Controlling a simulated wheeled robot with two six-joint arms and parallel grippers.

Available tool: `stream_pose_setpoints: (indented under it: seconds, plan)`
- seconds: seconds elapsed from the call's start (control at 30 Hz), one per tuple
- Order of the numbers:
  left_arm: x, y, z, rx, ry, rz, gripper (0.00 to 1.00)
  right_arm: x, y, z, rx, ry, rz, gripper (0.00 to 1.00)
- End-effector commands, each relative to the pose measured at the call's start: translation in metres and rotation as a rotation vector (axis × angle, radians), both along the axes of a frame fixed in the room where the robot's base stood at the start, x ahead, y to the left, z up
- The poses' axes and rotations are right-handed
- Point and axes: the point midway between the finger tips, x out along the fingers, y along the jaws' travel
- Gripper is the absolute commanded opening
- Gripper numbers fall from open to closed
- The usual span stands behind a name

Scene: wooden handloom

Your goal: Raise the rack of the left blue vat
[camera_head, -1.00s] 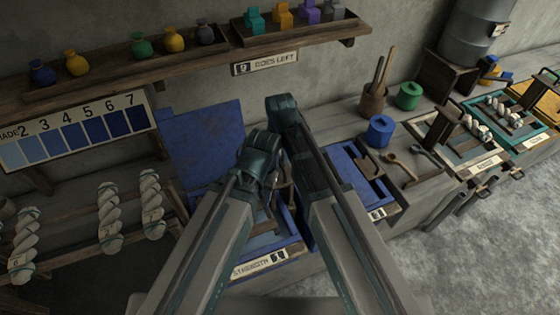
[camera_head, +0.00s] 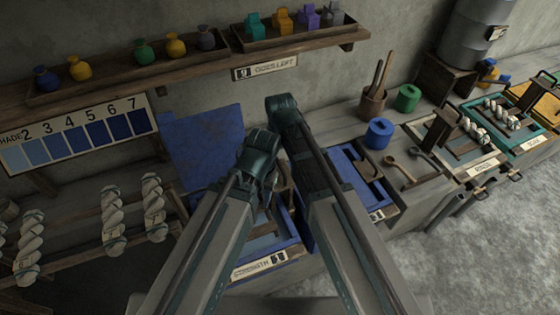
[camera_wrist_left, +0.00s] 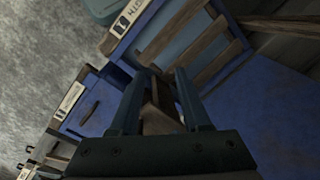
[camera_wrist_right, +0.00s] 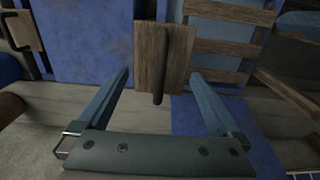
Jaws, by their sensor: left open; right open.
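The left blue vat (camera_head: 297,238) is largely hidden behind my arms in the head view, with a blue panel (camera_head: 205,150) upright behind it. Its slatted wooden rack (camera_wrist_left: 208,48) shows in the left wrist view, and slats also show in the right wrist view (camera_wrist_right: 232,47). My left gripper (camera_wrist_left: 158,76) is open, with a wooden piece (camera_wrist_left: 160,112) visible between its fingers, not visibly gripped. My right gripper (camera_wrist_right: 160,75) is open, its fingers to either side of a wooden board with a dark handle (camera_wrist_right: 160,60). Contact there cannot be told.
A second blue vat (camera_head: 347,170) stands to the right, beside a blue pot (camera_head: 379,133) and wooden spoons (camera_head: 420,168). Twisted skeins (camera_head: 153,208) hang at the left. A shelf (camera_head: 130,72) with small jars runs along the wall.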

Motion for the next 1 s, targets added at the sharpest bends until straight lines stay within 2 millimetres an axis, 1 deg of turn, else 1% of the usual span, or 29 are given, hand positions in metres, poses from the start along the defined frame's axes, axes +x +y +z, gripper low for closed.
stream_pose_setpoints:
  seconds: [0.03,0.3,0.43,0.77,0.87,0.97,1.0]
  plan:
    - [0.000,0.000,0.013,0.000,0.000,0.000,0.47,0.000,0.000,0.013,0.000,0.000,0.000,1.00]
    - [0.000,0.000,0.044,0.000,0.000,0.000,0.47,0.000,0.000,0.044,0.000,0.000,0.000,1.00]
    - [0.000,0.000,0.054,-0.001,0.000,0.002,0.47,0.000,0.000,0.054,0.000,0.000,0.000,1.00]
    - [0.000,0.000,0.050,0.000,0.000,0.002,0.47,-0.002,-0.001,0.050,-0.001,0.000,-0.001,1.00]
    - [0.000,0.001,0.043,0.001,-0.001,0.007,0.47,-0.015,-0.008,0.043,-0.009,0.001,-0.006,1.00]
    - [0.001,0.004,0.028,0.006,-0.003,0.018,0.47,-0.044,-0.022,0.028,-0.027,0.001,-0.018,1.00]
    - [0.002,0.005,0.020,0.008,-0.004,0.023,0.47,-0.058,-0.030,0.020,-0.038,0.000,-0.024,1.00]
